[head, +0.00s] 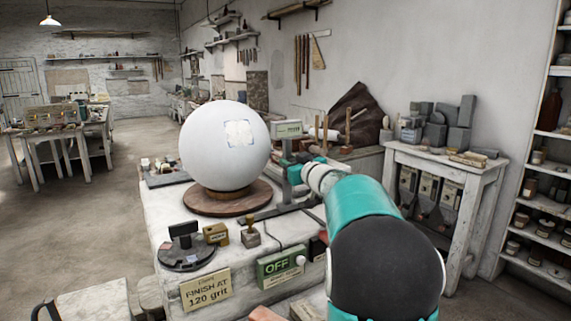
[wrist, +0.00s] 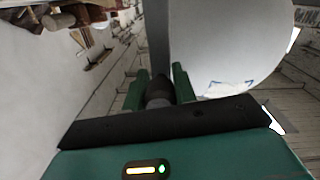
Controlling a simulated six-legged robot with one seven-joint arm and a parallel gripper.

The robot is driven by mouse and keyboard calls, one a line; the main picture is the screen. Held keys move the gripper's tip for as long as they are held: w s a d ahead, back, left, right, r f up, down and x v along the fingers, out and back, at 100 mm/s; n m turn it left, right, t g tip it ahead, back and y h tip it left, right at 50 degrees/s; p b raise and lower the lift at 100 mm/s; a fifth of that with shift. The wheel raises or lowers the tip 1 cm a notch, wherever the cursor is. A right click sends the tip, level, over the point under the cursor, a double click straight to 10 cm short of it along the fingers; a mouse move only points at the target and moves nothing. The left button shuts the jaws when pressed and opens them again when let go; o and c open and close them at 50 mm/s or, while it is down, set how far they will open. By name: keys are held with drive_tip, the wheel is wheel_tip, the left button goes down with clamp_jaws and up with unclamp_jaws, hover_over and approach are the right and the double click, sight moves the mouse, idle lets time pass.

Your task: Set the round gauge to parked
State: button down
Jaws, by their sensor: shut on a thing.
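The round gauge (head: 279,151) is a grey-green upright on the workbench, just right of a big white plaster sphere (head: 225,146). A small sign (head: 288,129) is at its top; I cannot read it surely. My gripper (head: 293,161) reaches the upright from the right, and my arm hides part of it. In the wrist view my gripper (wrist: 161,78) has its green fingers shut on a dark rounded knob (wrist: 158,90). The gauge's grey post (wrist: 157,38) rises behind the knob. The white sphere (wrist: 230,45) is close by on the right there.
The sphere rests on a round wooden turntable (head: 228,199). A green box reading OFF (head: 279,267), a "FINISH AT 120 grit" sign (head: 206,289) and a dark round device (head: 186,254) are at the bench front. A side table (head: 440,160) with grey blocks stands right.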

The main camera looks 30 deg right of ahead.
drive_tip(key=d, duration=0.8)
drive_tip(key=shift+s+d, duration=0.25)
drive_tip(key=shift+s, duration=0.15)
drive_tip(key=c, duration=1.1)
unclamp_jaws()
drive_tip(key=shift+d, duration=0.2)
drive_tip(key=shift+c, duration=0.2)
drive_tip(key=s+a, duration=0.2)
drive_tip(key=s, duration=1.1)
drive_tip(key=shift+s, duration=0.3)
